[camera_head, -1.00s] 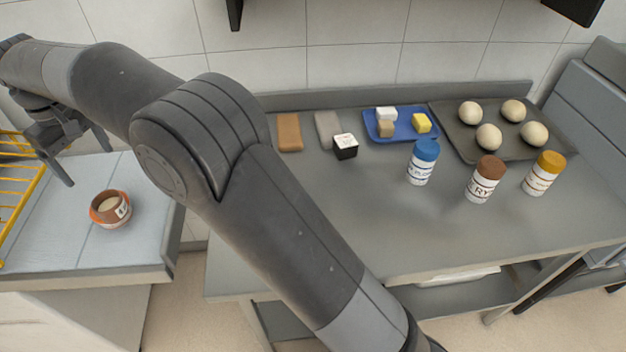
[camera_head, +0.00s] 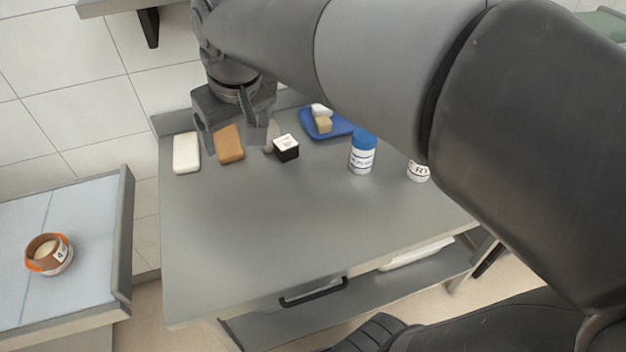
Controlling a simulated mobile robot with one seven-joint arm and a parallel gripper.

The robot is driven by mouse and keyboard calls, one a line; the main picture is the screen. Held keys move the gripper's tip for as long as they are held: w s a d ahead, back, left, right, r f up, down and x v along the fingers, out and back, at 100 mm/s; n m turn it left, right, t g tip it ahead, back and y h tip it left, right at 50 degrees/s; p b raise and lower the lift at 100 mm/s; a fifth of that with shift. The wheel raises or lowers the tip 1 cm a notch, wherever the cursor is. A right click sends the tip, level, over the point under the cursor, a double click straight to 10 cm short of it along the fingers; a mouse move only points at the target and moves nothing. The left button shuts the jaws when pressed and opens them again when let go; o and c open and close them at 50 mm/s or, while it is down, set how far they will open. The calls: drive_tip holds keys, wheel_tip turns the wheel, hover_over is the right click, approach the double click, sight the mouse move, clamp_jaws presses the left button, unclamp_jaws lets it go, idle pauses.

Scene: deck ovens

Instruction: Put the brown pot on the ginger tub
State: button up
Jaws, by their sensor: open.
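My gripper (camera_head: 236,150) is open and points down at the back left of the middle table, at the brown slab. It is well to the right of the pot and tub and apart from them. Nothing is seen held between its fingers.
On the middle table (camera_head: 250,230) are a white slab (camera_head: 186,153), a brown slab (camera_head: 229,142), a small black-and-white box (camera_head: 286,148), a blue tray (camera_head: 341,125) with blocks and a blue-lidded shaker (camera_head: 362,152). A gap separates this table from the left counter (camera_head: 90,255). My arm hides the right side.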

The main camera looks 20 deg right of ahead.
drive_tip(key=s+d+f+m+t, duration=0.1)
drive_tip(key=s+d+f+m, duration=0.1)
drive_tip(key=s+d, duration=0.3)
drive_tip(key=s+d+f+m, duration=0.1)
drive_tip(key=s+d+f, duration=0.4)
drive_tip(key=s, duration=0.1)
drive_tip(key=shift+s+d+f+m+t+h, duration=0.2)
drive_tip(key=shift+s+d+m+t+h, duration=0.05)
drive_tip(key=shift+s+m+t+h, duration=0.15)
drive_tip(key=shift+o, duration=0.5)
idle(0.7)
